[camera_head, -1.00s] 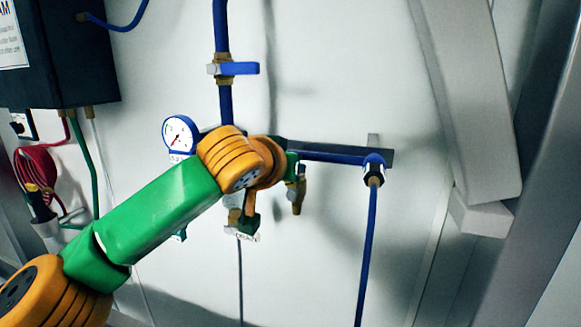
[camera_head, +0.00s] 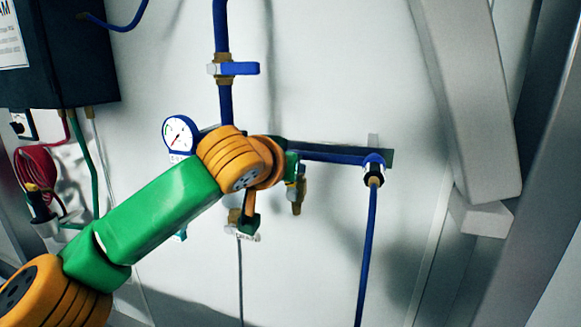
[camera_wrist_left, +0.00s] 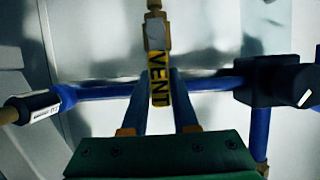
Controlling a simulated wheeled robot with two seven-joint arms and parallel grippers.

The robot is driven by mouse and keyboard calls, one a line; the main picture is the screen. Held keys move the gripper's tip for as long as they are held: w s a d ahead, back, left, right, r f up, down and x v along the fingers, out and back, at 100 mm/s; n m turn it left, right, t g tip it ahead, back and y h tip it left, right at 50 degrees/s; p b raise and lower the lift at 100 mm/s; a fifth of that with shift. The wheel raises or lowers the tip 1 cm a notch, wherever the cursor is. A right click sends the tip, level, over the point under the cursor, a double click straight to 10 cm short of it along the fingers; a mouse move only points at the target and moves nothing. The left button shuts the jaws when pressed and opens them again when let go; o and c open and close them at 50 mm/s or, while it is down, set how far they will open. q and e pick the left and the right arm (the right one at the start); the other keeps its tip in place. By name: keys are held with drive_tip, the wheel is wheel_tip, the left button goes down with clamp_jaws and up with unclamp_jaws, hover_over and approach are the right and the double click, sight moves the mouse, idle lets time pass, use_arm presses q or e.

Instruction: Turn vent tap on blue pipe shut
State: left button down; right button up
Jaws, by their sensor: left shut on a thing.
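The vent tap (camera_head: 298,196) is a small brass fitting below the horizontal blue pipe (camera_head: 333,157) in the head view. The gripper is shut on this handle. Brass of the tap (camera_wrist_left: 154,30) shows beyond it, and the blue pipe (camera_wrist_left: 104,92) crosses behind the fingers. In the head view my orange and green left wrist hides the fingers and most of the handle. My right gripper is in neither view.
A gauge (camera_head: 179,135) sits left of my wrist. A blue-handled valve (camera_head: 239,69) is on the upright pipe above. Another small labelled tap (camera_head: 248,225) hangs below my wrist. A dark box (camera_head: 70,60) is at upper left, a grey beam (camera_head: 470,100) at right.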

use_arm(q)
drive_tip(key=shift+s+d+f+m+t+y, duration=0.15)
drive_tip(key=shift+d+m+t+y, duration=0.1)
drive_tip(key=shift+d+m+y, duration=0.4)
drive_tip(key=shift+s+d+f+m+t+y, duration=0.2)
drive_tip(key=shift+d+m+t+y, duration=0.15)
drive_tip(key=shift+m, duration=0.55)
drive_tip(key=shift+s+d+f+m+t+y, duration=0.2)
drive_tip(key=shift+d+m+y, duration=0.35)
drive_tip(key=shift+m, duration=0.2)
drive_tip(key=shift+d, duration=0.1)
drive_tip(key=c, duration=0.8)
unclamp_jaws()
drive_tip(key=shift+o, duration=0.6)
drive_tip(key=shift+w, duration=0.15)
